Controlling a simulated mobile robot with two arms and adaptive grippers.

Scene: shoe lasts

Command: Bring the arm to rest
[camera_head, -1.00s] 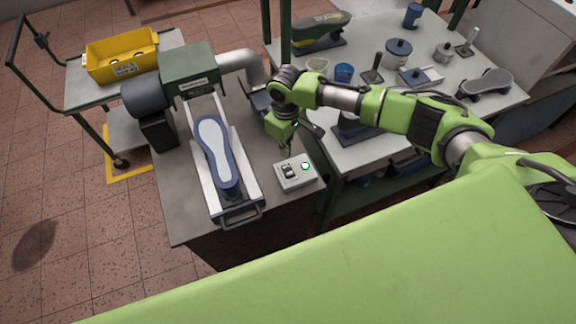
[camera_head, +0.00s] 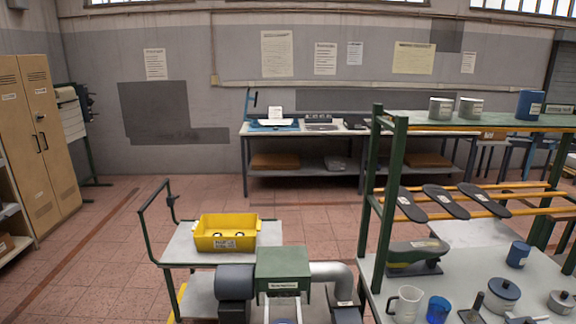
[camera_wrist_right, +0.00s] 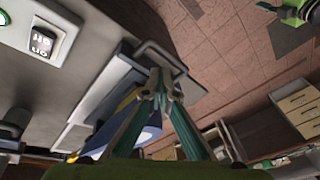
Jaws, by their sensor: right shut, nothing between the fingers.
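My right gripper (camera_wrist_right: 160,82) shows in the right wrist view with its two fingers closed together at the tips and nothing between them. It is near the control box (camera_wrist_right: 68,20), which carries a black rocker switch (camera_wrist_right: 42,40) at the upper left; they look apart. Behind the fingers is the machine's long carriage with a bar handle (camera_wrist_right: 172,58), partly hidden by the fingers. Neither arm shows in the head view. My left gripper is in no current view.
In the head view a yellow bin (camera_head: 228,233) sits on a cart at the left. The machine's green housing (camera_head: 283,272) is at the bottom. A green rack (camera_head: 386,195) and a table with pots (camera_head: 503,293) stand right. Red floor is open behind.

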